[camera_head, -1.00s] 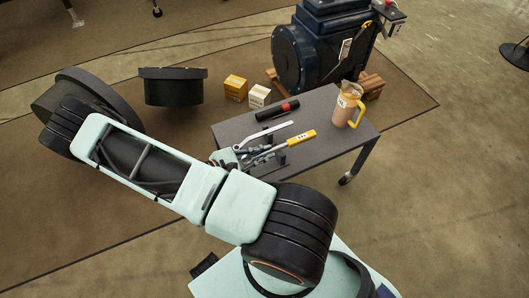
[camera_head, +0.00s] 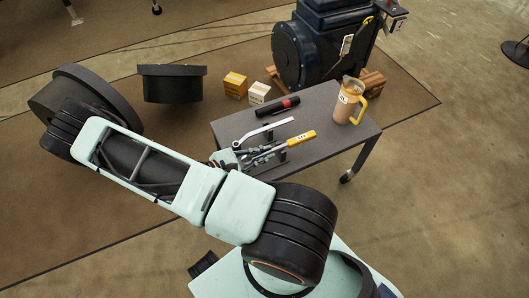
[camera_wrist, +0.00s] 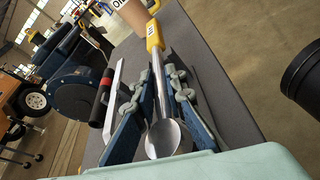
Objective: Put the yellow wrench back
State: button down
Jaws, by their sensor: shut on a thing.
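The yellow wrench (camera_head: 301,140) has a yellow handle with a dark label and a silver shaft. It lies over the near part of the grey table (camera_head: 226,130), its handle pointing up and right. My gripper (camera_wrist: 156,88) is shut on its silver shaft; in the wrist view the yellow handle (camera_wrist: 154,36) sticks out beyond the fingers and its round head (camera_wrist: 163,138) is close to my palm. In the head view my gripper (camera_head: 260,157) is partly hidden by my arm. I cannot tell whether the wrench touches its dark holder (camera_head: 281,156).
A silver wrench (camera_head: 265,130) lies left of the yellow one. Behind it is a black flashlight (camera_head: 277,107) with a red band. A tan pitcher (camera_head: 346,104) stands at the table's right end. A large dark motor (camera_head: 301,56) stands behind the table.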

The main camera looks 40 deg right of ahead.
jog(key=shift+f, duration=0.2)
jog(key=c, duration=1.9)
grip_release()
jog(key=v, duration=1.2)
